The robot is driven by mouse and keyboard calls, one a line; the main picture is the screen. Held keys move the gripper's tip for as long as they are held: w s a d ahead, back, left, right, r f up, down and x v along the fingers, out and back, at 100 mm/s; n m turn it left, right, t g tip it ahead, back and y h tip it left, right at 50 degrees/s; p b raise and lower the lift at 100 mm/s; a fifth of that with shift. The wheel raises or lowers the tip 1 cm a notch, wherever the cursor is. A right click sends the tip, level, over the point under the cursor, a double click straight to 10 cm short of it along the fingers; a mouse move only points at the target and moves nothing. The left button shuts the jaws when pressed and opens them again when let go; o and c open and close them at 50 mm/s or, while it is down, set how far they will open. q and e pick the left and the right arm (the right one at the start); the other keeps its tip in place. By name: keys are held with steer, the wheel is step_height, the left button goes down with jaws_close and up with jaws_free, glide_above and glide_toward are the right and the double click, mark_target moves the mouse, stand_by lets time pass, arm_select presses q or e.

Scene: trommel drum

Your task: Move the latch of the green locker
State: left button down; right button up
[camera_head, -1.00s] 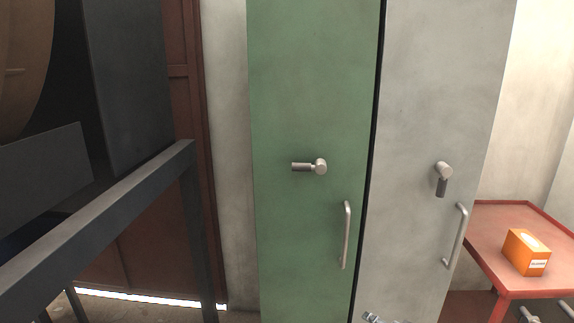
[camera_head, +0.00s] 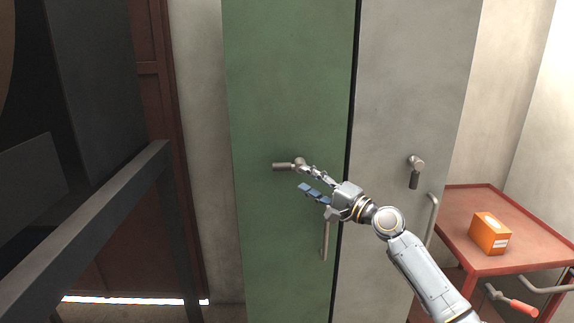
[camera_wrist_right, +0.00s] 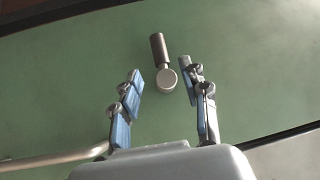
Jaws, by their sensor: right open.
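The green locker (camera_head: 285,80) stands in the middle of the head view. Its latch (camera_head: 283,166) is a short metal lever with a dark grip, lying horizontal and pointing left from a round pivot. My right gripper (camera_head: 303,178) is open at the latch's pivot end, partly covering it. In the right wrist view the latch (camera_wrist_right: 158,50) shows ahead of and between the open, blue-padded fingers (camera_wrist_right: 160,83), with a clear gap on its left. I cannot tell whether a finger touches it. The locker's bar handle (camera_head: 325,240) is below, partly behind my gripper. My left gripper is not in view.
A grey locker (camera_head: 400,90) with a downward-pointing latch (camera_head: 415,172) and its own handle (camera_head: 431,218) adjoins on the right. A red cart (camera_head: 515,225) carries an orange box (camera_head: 490,234). A dark metal frame (camera_head: 90,220) stands at left.

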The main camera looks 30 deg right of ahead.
mark_target(287, 170)
steer(key=p+x, duration=0.1)
steer(key=x, duration=0.5)
steer(key=shift+s+r+p, duration=0.1)
steer(key=shift+p, duration=0.2)
steer(key=shift+x, duration=0.8)
jaws_close()
